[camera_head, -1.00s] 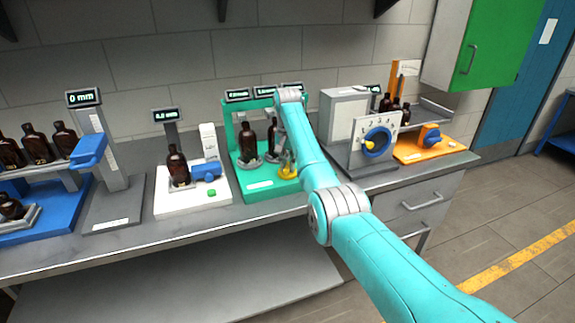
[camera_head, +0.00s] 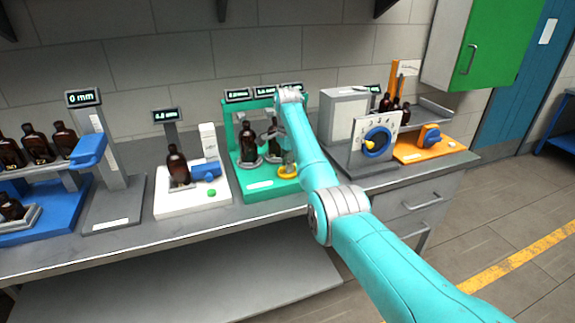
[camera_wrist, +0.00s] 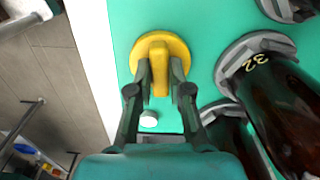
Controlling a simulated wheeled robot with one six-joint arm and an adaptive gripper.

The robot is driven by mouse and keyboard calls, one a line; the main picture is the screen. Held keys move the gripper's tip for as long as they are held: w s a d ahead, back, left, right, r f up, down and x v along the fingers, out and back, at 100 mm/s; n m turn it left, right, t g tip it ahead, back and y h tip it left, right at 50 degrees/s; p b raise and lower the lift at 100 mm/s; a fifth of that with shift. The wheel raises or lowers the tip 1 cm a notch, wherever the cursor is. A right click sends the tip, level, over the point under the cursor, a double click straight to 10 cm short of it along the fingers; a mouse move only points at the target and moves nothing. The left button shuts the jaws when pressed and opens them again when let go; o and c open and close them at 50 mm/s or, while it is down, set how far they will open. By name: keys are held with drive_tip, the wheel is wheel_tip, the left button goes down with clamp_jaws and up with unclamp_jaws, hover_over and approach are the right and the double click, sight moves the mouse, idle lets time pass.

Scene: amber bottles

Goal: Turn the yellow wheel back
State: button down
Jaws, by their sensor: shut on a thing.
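The yellow wheel (camera_wrist: 147,46) is a round disc with a raised bar across it, set on the green base (camera_head: 252,195) of the green stand. In the wrist view my gripper (camera_wrist: 160,82) is shut on the wheel's raised bar, one finger on each side. In the head view the yellow wheel (camera_head: 287,171) shows at the front right of the green base, partly hidden by my gripper and arm. Amber bottles (camera_head: 248,142) stand in grey holders behind the wheel. One bottle marked 32 (camera_wrist: 275,105) is close to the right of my gripper in the wrist view.
A white station (camera_head: 165,205) with a blue knob and green button stands to the left. A grey panel with a blue dial (camera_head: 376,141) stands to the right, with an orange station (camera_head: 432,151) beyond.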

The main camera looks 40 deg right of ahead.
drive_tip(key=shift+m, duration=0.6)
drive_tip(key=c, duration=1.1)
unclamp_jaws()
drive_tip(key=shift+r, duration=3.75)
